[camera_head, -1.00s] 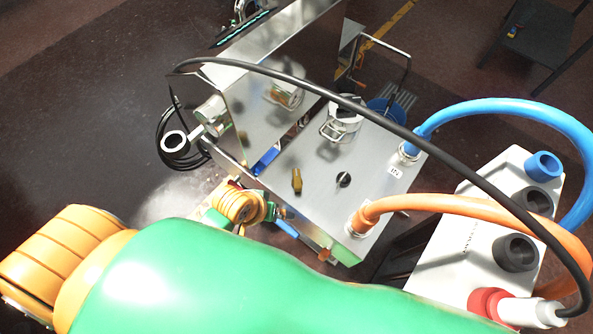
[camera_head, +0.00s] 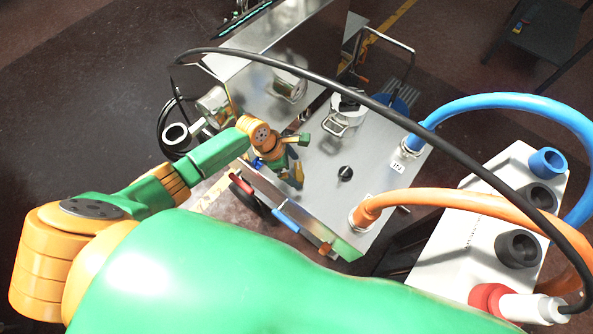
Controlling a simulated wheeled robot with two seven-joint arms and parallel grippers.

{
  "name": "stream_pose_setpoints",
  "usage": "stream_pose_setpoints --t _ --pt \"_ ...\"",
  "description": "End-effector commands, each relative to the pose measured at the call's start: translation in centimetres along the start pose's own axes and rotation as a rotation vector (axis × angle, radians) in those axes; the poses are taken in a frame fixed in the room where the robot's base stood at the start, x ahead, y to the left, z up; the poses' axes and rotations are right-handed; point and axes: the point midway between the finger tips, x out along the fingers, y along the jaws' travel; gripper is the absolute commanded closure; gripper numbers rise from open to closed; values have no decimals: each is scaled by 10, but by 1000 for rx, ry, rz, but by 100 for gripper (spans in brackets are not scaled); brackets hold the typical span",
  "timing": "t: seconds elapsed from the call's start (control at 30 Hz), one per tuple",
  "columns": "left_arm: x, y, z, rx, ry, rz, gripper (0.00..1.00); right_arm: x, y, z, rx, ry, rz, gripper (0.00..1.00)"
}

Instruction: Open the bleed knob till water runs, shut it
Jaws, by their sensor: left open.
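A small black knob (camera_head: 345,173) stands on the bare steel top of the machine (camera_head: 330,205). My left gripper (camera_head: 291,172) is open and points down over the steel top, just left of the black knob and apart from it. A brass-coloured fitting that stood at this spot is now covered by the gripper; whether the fingers touch it, I cannot tell. I cannot tell which of the two is the bleed knob. No running water shows. My right gripper is not in view.
A blue hose (camera_head: 510,102) and an orange hose (camera_head: 450,198) run from the steel top to a white socket block (camera_head: 455,245). A black cable (camera_head: 400,112) arches over the machine. A latched metal canister (camera_head: 346,118) stands behind the knob.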

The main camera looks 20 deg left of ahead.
Motion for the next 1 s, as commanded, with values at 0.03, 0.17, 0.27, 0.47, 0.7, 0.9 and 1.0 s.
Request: stream_pose_setpoints --t 0.03,0.17,0.27,0.47,0.7,0.9,1.0 --pt "10 0 -1 0 0 -1 0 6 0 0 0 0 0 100" --pt "18 0 0 3 0 0 0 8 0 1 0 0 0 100" --pt "18 0 0 3 0 1 0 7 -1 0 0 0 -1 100" --pt "18 0 0 4 0 0 24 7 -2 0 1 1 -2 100" --pt "18 -1 0 4 0 0 77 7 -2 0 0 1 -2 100" --pt "17 -1 1 25 -1 -11 77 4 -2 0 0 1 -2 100" --pt "16 -1 2 60 -2 -27 77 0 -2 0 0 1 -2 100"
